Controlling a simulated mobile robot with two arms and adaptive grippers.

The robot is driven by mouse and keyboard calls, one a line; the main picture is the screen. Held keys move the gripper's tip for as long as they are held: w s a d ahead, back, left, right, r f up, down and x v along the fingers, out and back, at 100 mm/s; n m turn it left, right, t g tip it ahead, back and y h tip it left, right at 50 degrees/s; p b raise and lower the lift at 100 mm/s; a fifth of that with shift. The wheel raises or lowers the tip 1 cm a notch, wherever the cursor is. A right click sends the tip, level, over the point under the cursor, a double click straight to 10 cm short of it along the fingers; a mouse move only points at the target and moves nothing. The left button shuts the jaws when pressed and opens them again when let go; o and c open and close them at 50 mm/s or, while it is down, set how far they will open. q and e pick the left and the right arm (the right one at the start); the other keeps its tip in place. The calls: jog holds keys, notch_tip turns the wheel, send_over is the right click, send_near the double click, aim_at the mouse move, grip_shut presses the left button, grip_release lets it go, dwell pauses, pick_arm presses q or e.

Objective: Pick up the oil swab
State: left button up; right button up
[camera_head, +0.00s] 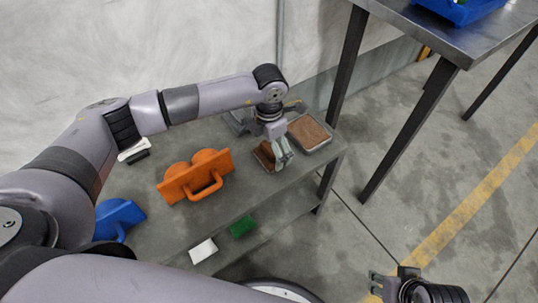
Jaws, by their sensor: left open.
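A small brown block-like item (263,156), which looks like the oil swab, lies on the grey bench near its right end. My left gripper (281,155) points down right beside it, with its fingers open at the item's right side. I cannot tell whether they touch it, and part of the item is hidden by the gripper. My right gripper (374,286) is low at the lower right, away from the bench, and looks open and empty.
A shallow tray with a brown surface (308,132) sits just right of my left gripper. An orange twin-barrel part with a handle (196,176) and a blue handled part (117,219) stand on the bench. Green (243,227) and white (203,251) blocks lie lower down. A metal table (485,35) stands at upper right.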

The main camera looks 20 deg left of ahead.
aim_at(269, 147)
pick_arm(q)
jog(key=shift+f, duration=0.8)
pick_arm(e)
jog(key=shift+s+r, duration=0.1)
pick_arm(q)
jog(key=shift+c, duration=0.3)
jog(key=c, duration=1.3)
jog(key=shift+r, duration=0.1)
jog(key=shift+r, duration=0.6)
notch_tip(269, 147, up, 19)
jog(key=p, duration=0.3)
jog(key=shift+f, duration=0.15)
pick_arm(e)
jog(key=s+x, duration=0.1)
jog(key=x, duration=0.8)
jog(key=shift+f+g, duration=0.3)
jog(key=shift+f, duration=0.2)
jog(key=shift+s, duration=0.1)
